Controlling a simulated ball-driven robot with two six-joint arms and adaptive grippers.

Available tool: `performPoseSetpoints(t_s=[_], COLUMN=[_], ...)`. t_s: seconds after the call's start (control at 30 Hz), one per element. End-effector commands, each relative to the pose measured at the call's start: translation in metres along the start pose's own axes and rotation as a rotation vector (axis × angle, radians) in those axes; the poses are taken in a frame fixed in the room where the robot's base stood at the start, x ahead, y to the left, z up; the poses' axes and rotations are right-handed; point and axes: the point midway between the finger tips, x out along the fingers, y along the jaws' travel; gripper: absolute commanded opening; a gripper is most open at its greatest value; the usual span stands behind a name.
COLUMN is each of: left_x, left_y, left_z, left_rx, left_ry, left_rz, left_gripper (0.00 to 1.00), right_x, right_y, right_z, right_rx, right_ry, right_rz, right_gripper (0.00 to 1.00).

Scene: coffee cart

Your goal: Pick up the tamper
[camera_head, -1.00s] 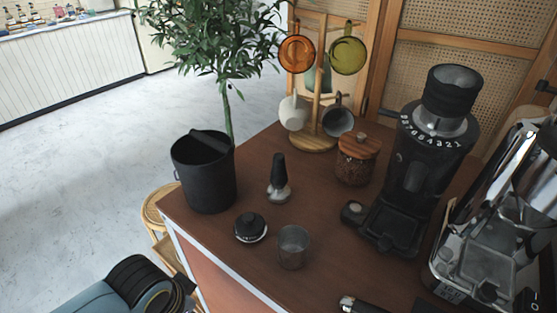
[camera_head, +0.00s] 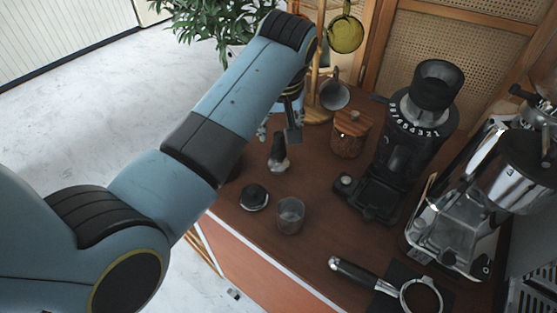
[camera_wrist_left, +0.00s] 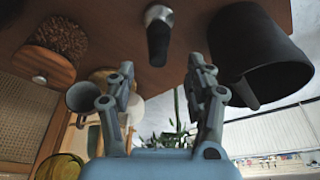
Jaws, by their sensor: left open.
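The tamper (camera_head: 278,158) stands upright on the brown cart top, with a black handle and a silver base. In the left wrist view the tamper (camera_wrist_left: 158,38) shows at top centre, handle toward me, just beyond the gap between my fingers. My left gripper (camera_head: 279,130) is open and empty, at the far side of the tamper in the head view and partly hidden by my arm. Its two spread fingers show clearly in the left wrist view (camera_wrist_left: 160,78). They look apart from the tamper. My right gripper is not in view.
A round black puck-like tool (camera_head: 254,198) and a metal cup (camera_head: 290,215) stand near the tamper. The wooden-lidded jar (camera_head: 350,135), grinder (camera_head: 395,160) and portafilter (camera_head: 415,293) are to the right. The black bin (camera_wrist_left: 262,45) is beside my gripper, and a grey mug (camera_head: 334,94) hangs behind.

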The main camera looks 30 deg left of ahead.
Motion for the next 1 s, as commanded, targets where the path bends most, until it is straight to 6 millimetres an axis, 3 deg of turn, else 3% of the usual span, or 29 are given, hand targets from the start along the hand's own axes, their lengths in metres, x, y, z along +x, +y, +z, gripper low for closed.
performPoseSetpoints(t_s=[0.27,0.4,0.5,0.87,1.0], left_x=[0.027,0.051,0.066,0.07,0.07], left_y=[0.001,0.002,0.002,0.002,0.002], left_z=[-0.003,-0.007,-0.005,-0.006,-0.006], left_rx=[0.001,0.001,0.0,0.001,0.001], left_ry=[0.001,-0.001,0.001,0.001,0.001], left_rz=[0.0,0.0,0.003,0.003,0.003], left_gripper=[0.53,0.53,0.53,0.53,0.39], right_x=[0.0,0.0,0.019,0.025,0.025], right_y=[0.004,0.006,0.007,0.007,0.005], right_z=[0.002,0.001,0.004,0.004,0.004], right_rx=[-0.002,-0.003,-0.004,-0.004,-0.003], right_ry=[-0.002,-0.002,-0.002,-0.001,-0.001], right_rz=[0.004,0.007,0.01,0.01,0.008], right_gripper=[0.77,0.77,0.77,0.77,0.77])
